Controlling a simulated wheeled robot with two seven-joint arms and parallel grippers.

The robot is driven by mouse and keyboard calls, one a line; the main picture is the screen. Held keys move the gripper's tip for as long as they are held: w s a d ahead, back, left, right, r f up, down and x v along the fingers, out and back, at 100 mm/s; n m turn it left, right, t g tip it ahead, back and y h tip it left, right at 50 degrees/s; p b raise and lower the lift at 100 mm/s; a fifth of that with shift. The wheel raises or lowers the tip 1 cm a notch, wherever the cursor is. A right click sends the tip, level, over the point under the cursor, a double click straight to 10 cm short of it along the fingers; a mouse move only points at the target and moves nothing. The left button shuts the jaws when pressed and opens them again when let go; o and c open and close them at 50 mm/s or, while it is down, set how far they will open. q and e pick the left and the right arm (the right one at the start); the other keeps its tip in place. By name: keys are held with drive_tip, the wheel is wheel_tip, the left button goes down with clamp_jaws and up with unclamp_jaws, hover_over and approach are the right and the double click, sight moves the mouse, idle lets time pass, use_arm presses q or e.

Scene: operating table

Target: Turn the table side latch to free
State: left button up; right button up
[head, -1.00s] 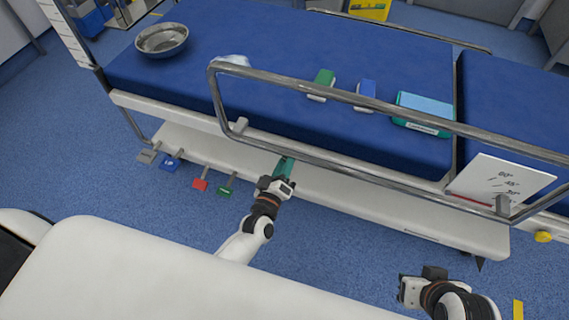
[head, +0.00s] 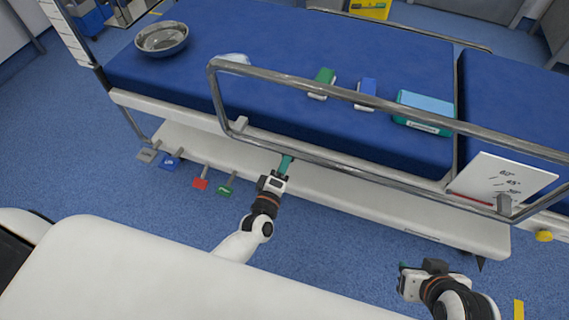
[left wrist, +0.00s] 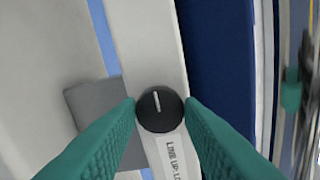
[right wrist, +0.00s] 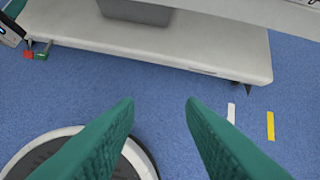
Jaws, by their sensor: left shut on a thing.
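The side latch is a round black knob (left wrist: 160,109) with a white line, seen between the fingers in the left wrist view. Its line points up the picture, tilted slightly left. A white label (left wrist: 176,155) reading "LINE UP: LO…", partly cut off, sits just below it. My left gripper (head: 285,162) is at the table's near side, its green fingers closed on both sides of the knob. The knob is hidden in the head view. My right gripper (head: 403,278) is low at the front right; its fingers are apart and empty in the right wrist view (right wrist: 160,103).
The blue operating table (head: 270,60) has a metal side rail (head: 340,85) above my left gripper. Red (head: 201,184), green (head: 225,190), blue and grey pedals stick out lower left. A steel bowl (head: 162,38) and several packs lie on top.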

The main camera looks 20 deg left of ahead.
use_arm(q)
drive_tip(key=o, duration=1)
drive_tip(key=shift+c, duration=0.2)
drive_tip(key=s+p, duration=0.2)
drive_tip(key=s, duration=1)
drive_tip(key=shift+a, duration=0.25)
use_arm(e)
drive_tip(key=shift+s+d+g+h, duration=0.1)
drive_tip(key=shift+s+d+g, duration=0.1)
drive_tip(key=shift+s+g, duration=0.4)
drive_tip(key=shift+s+d+g+h, duration=0.1)
drive_tip(key=shift+s+d+g, duration=0.15)
drive_tip(key=shift+s, duration=0.6)
drive_tip(key=shift+s+d+g+h, duration=0.1)
drive_tip(key=shift+s+d+g, duration=0.1)
drive_tip(key=shift+s+g, duration=0.4)
drive_tip(key=shift+s, duration=0.1)
